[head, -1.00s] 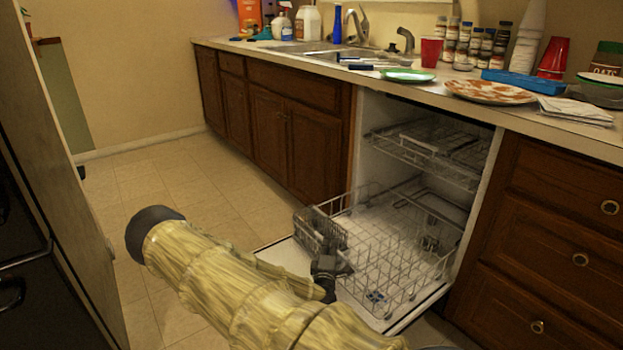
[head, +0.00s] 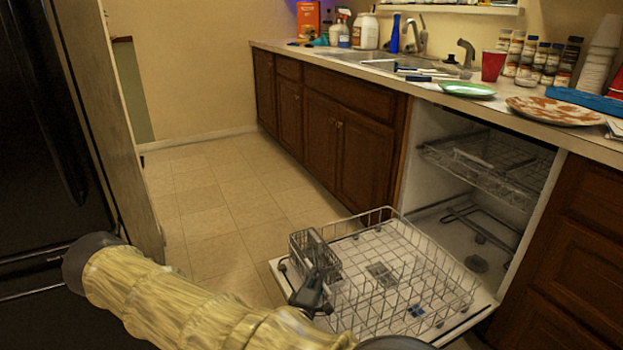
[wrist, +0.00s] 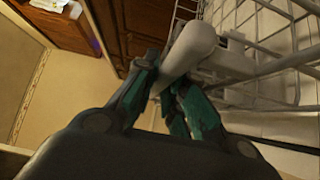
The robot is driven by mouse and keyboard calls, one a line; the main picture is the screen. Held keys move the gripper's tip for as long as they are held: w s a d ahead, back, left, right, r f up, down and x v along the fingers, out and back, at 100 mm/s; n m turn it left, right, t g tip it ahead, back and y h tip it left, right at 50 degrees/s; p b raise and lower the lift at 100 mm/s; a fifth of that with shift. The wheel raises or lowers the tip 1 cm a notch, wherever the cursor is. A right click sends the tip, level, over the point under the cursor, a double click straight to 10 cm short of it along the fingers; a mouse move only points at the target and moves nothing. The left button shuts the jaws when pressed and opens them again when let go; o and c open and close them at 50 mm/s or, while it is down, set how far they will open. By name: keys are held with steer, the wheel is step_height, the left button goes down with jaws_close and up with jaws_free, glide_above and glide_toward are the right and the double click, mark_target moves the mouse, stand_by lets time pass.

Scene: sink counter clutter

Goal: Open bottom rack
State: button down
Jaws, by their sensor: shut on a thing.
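The bottom rack (head: 400,280) is a wire basket pulled out over the open dishwasher door (head: 470,315). Its back edge lies near the front of the cavity. A grey cutlery basket (head: 312,252) sits at its left end. My gripper (head: 318,285) is at the rack's near left side, by the cutlery basket. In the wrist view, my gripper (wrist: 165,88) is shut around a pale grey rounded piece (wrist: 188,48) at the rack's edge. The rack wires (wrist: 270,60) show on the right. The exact grip contact is partly hidden by the fingers.
The upper rack (head: 490,165) stays inside the dishwasher. The cavity floor (head: 475,240) is largely uncovered. Brown cabinets (head: 330,130) stand on both sides, under a cluttered counter. A dark appliance (head: 50,150) stands at the left. The tiled floor (head: 220,210) between is clear.

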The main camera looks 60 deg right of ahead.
steer(key=shift+w+a+f, duration=0.1)
steer(key=shift+w+a, duration=0.1)
steer(key=shift+a, duration=0.15)
steer(key=c, duration=1.8)
jaws_free()
steer(key=shift+w, duration=0.1)
steer(key=shift+o, duration=0.2)
steer(key=s+a, duration=0.1)
steer(key=a, duration=1)
steer(key=shift+s+a, duration=0.35)
steer(key=shift+a, duration=0.05)
